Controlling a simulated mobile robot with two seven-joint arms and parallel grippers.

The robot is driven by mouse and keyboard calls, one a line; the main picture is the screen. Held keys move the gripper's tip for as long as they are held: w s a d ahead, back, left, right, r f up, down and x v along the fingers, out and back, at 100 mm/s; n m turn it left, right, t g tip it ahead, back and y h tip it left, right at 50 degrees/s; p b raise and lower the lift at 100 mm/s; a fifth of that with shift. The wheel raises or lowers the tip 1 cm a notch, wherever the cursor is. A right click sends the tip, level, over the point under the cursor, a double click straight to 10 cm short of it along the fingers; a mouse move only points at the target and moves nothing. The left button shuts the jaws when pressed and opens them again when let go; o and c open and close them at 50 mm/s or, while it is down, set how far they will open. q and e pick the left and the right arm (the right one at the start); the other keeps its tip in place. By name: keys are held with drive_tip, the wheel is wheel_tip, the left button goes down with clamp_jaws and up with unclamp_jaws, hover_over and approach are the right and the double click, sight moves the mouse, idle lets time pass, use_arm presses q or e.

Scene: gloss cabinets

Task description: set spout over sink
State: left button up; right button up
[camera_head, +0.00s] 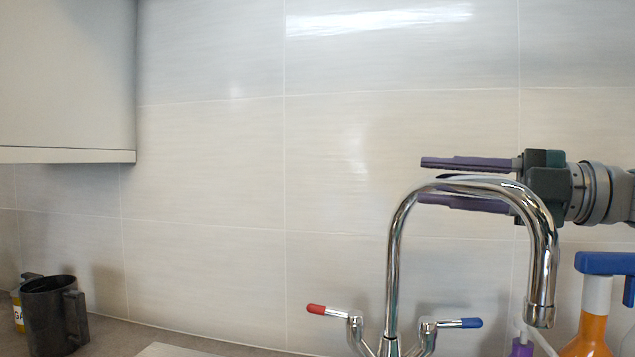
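The chrome spout (398,240) rises from the tap base at the bottom centre and arcs over to the right, its outlet pointing down at the right. The tap has a red-tipped handle (330,311) on the left and a blue-tipped handle (458,323) on the right. My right gripper (421,179) comes in from the right with its purple fingers spread apart, pointing left, at the height of the spout's arc. The arc crosses in front of the lower finger; whether they touch I cannot tell. The sink is not visible. My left gripper is not in view.
An orange and blue spray bottle (594,325) stands at the lower right, beside a purple-topped item (522,348). A dark mug (52,313) stands on the counter (115,337) at the lower left. A wall cabinet (66,80) hangs at upper left. The tiled wall is behind.

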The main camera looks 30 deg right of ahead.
drive_tip(key=shift+o, duration=1.4)
drive_tip(key=shift+s+d+f, duration=0.2)
drive_tip(key=shift+s+d, duration=0.15)
drive_tip(key=shift+d, duration=0.05)
drive_tip(key=v, duration=0.9)
drive_tip(key=shift+b, duration=0.45)
drive_tip(key=shift+a+r, duration=0.1)
